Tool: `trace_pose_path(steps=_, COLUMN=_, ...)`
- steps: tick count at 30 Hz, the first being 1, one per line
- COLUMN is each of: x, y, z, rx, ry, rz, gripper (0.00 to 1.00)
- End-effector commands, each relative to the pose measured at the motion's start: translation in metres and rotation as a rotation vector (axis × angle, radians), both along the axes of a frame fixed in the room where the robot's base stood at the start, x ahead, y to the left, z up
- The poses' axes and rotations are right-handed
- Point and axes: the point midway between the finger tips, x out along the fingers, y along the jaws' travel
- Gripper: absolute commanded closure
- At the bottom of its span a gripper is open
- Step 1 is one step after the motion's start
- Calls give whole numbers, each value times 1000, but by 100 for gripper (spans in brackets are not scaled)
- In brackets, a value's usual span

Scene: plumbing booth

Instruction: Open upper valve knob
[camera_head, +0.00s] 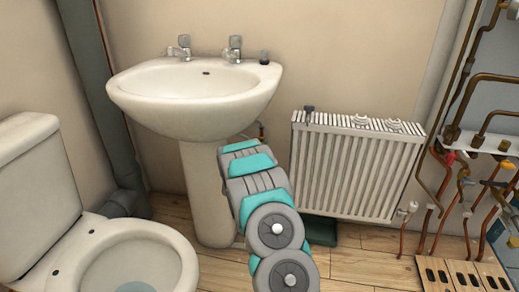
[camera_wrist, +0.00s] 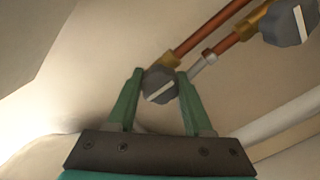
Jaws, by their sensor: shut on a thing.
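In the wrist view, my gripper (camera_wrist: 160,76) has its two green fingers on either side of a dark grey valve knob (camera_wrist: 158,88) with a pale stripe across its face. The fingers are shut on this knob. A second, similar grey knob (camera_wrist: 284,26) sits up and to the right on a brass fitting, apart from the fingers. I cannot tell from this view which knob is the upper one. In the head view, my arm reaches under the sink's right side and hides the gripper and both knobs.
The sink (camera_head: 195,98) stands on a pedestal (camera_head: 207,195), left of my arm. A toilet (camera_head: 125,262) is at the lower left. A white radiator (camera_head: 350,170) is right of my arm, with copper pipes (camera_head: 470,190) farther right. Copper pipe (camera_wrist: 205,35) runs beside the held knob.

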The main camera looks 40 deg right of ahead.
Motion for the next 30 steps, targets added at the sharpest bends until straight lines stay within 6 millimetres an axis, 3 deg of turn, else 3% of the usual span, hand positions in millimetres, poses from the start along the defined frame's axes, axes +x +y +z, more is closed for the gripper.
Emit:
trace_pose_path(steps=1, x=1, y=0, z=1, rx=-2, ry=-1, rz=2, gripper=47)
trace_pose_path(steps=9, x=1, y=0, z=1, rx=0, ry=-2, rz=1, gripper=19)
trace_pose_path(steps=20, x=-4, y=6, z=-1, rx=0, ry=2, rz=1, gripper=19)
trace_pose_path(steps=30, x=-33, y=40, z=1, rx=0, ry=0, rz=1, gripper=19)
